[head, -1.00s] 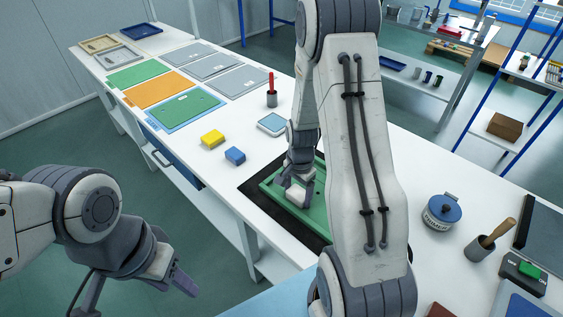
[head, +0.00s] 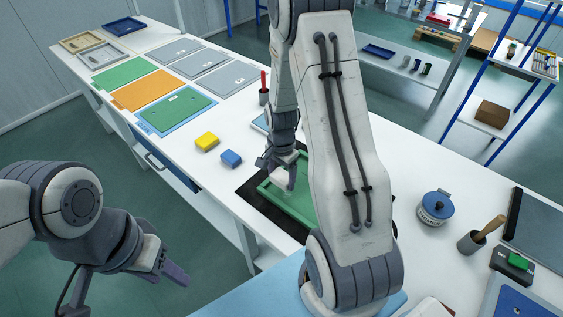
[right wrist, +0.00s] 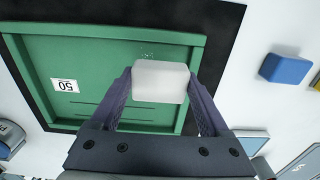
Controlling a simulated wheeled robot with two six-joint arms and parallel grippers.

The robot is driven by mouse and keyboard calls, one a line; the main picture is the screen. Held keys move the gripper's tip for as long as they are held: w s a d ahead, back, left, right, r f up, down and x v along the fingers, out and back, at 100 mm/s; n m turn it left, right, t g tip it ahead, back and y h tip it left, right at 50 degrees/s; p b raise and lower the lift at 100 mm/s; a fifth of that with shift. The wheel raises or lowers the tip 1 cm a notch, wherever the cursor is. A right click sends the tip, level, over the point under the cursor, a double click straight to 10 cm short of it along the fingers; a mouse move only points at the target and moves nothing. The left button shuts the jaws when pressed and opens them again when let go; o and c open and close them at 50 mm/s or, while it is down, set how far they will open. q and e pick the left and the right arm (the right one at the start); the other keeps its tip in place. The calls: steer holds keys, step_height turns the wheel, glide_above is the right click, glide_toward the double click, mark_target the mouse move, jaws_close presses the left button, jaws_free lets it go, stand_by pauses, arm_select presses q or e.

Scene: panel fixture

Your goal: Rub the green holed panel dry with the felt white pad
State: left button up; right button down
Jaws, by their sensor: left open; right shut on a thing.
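The green panel (head: 285,203) lies in a black mat or frame (head: 247,192) on the white table, partly hidden behind my right arm. In the right wrist view the panel (right wrist: 95,60) has a raised rim, a white "50" label and thin dark slots. My right gripper (head: 277,170) is shut on the white pad (head: 284,184). In the right wrist view the pad (right wrist: 160,80) sits between both fingers, over the panel near its rim; I cannot tell if it touches. Small specks show just beside the pad. My left gripper (head: 176,270) is open and empty, off the table's front.
A yellow block (head: 207,142) and a blue block (head: 231,158) lie left of the mat. A cup with a red-handled tool (head: 264,95) stands behind. A blue-lidded jar (head: 435,208) and a brush pot (head: 471,242) stand right. Other panels fill the far left.

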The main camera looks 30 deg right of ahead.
mark_target(281, 176)
steer(key=shift+r+p, duration=1.3)
steer(key=shift+r, duration=0.55)
